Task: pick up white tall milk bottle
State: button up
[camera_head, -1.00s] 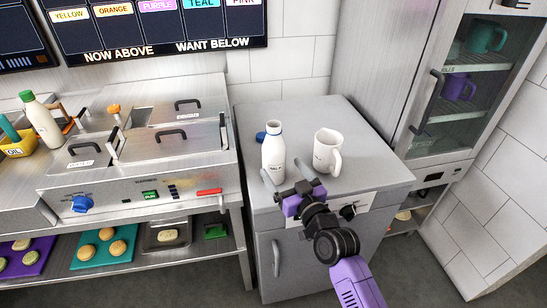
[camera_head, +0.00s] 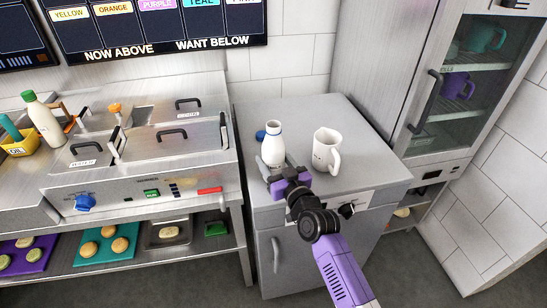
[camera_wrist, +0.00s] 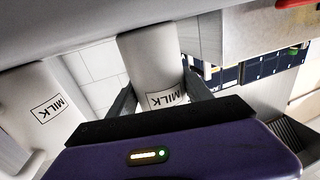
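In the wrist view the bottle (camera_wrist: 150,58), with a MILK label, shows between the two fingertips (camera_wrist: 158,82). The fingers look apart, with no clear grip on the bottle; contact is hard to tell. The bottle's lower part is partly hidden by my gripper in the head view.
A white mug-like jug (camera_head: 326,150) with a handle stands close right of the bottle; it shows at left in the wrist view (camera_wrist: 40,98). A small blue object (camera_head: 260,136) lies behind the bottle. A steel warmer (camera_head: 150,178) is left, a glass-door cabinet (camera_head: 450,100) right.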

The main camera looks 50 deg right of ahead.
jog(key=c, duration=0.4)
jog(key=shift+r, duration=0.1)
notch_tip(320, 180, up, 20)
jog(key=p, duration=0.3)
send_over(273, 124)
